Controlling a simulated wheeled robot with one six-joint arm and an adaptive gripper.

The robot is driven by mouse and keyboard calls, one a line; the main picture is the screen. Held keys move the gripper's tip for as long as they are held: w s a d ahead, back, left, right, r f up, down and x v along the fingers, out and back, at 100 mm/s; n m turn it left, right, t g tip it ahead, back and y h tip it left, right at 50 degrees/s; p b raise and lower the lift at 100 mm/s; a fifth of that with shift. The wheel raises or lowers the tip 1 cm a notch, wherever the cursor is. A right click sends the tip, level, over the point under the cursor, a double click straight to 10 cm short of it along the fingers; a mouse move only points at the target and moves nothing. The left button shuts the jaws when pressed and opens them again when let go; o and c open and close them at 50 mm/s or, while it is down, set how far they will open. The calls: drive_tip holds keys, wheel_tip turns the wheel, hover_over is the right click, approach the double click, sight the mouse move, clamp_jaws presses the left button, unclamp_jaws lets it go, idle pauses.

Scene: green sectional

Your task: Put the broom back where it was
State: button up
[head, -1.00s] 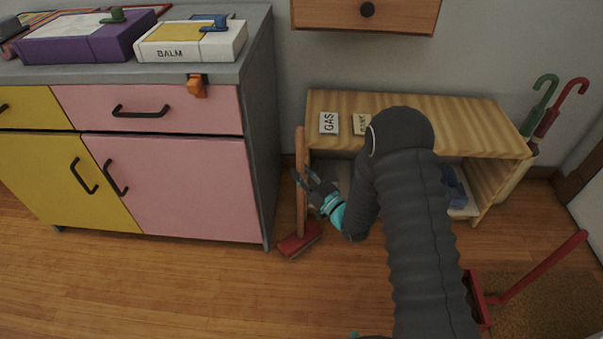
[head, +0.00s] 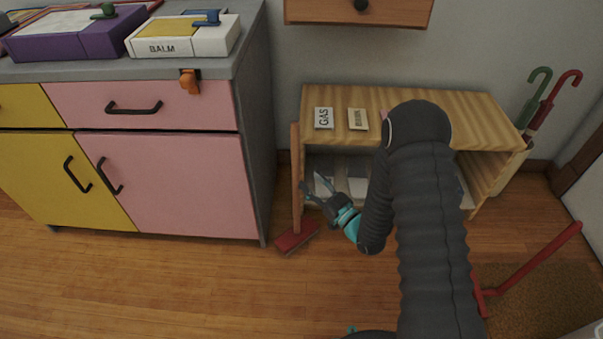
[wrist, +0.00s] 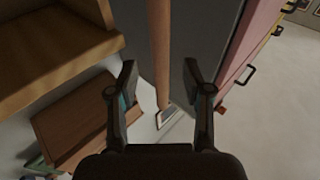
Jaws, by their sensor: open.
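The broom has a wooden handle (head: 296,185) and a red head (head: 296,237) resting on the floor. It stands nearly upright in the gap between the pink-and-yellow cabinet and the low wooden shelf unit. My gripper (head: 313,184) is open and empty, just right of the handle in the head view. In the wrist view the handle (wrist: 160,50) runs down the picture between the two open fingers (wrist: 159,78), beyond them. I see no finger clearly touching it. The wrist view does not clearly show the red head.
The cabinet (head: 180,185) stands to the left, with boxes on top. The shelf unit (head: 465,115) stands behind my arm and carries small labelled cards. A red long-handled thing (head: 535,262) and umbrellas (head: 548,105) are at the right. The front floor is clear.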

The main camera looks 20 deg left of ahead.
drive_tip(key=r+v, duration=0.1)
drive_tip(key=v, duration=0.4)
drive_tip(key=w+d+r+m+t+h, duration=0.1)
drive_tip(key=w+d+r+h, duration=0.7)
drive_tip(key=r, duration=0.2)
drive_tip(key=s+d+r+m+h, duration=0.35)
drive_tip(key=d+r+h, duration=0.25)
drive_tip(key=d+r, duration=0.4)
drive_tip(key=s+d+r+m+g+h, duration=0.4)
drive_tip(key=s+d, duration=0.4)
drive_tip(key=s, duration=0.5)
drive_tip(key=s+r+m+g+y, duration=0.1)
drive_tip(key=s+m+g, duration=0.1)
drive_tip(key=s, duration=1.3)
drive_tip(key=shift+s+d+r+m, duration=0.2)
drive_tip(key=shift+s+m, duration=0.1)
drive_tip(key=shift+m, duration=0.25)
